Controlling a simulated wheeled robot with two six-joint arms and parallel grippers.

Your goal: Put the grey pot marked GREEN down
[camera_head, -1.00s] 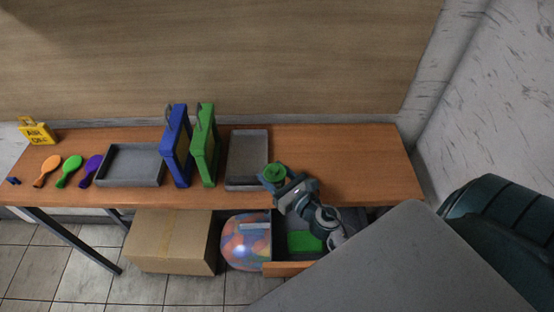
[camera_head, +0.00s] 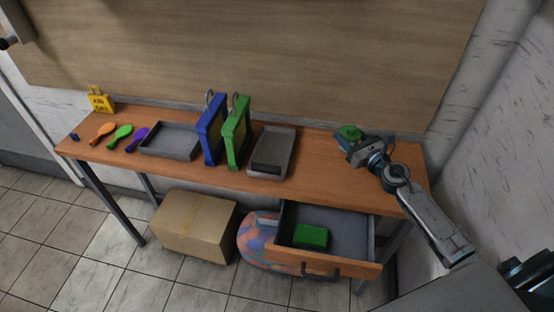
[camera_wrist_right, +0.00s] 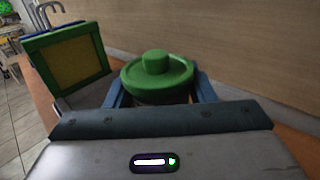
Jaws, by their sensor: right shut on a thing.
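The grey pot marked GREEN shows its round green lid (camera_head: 351,132) near the back right of the table in the head view. In the right wrist view the green lid with its knob (camera_wrist_right: 157,76) sits between two blue fingers, and the pot's dark body is mostly hidden below it. My right gripper (camera_head: 349,142) is shut on the pot and keeps it upright. I cannot tell whether its base touches the table (camera_head: 325,165). The marking on the pot is not visible.
An open drawer (camera_head: 360,234) holding a green block (camera_head: 310,236) juts out below the table. Blue (camera_head: 212,130) and green (camera_head: 237,132) frames stand between two grey trays (camera_head: 172,141) (camera_head: 271,153). A cardboard box (camera_head: 195,226) is on the floor. The tabletop's right part is mostly clear.

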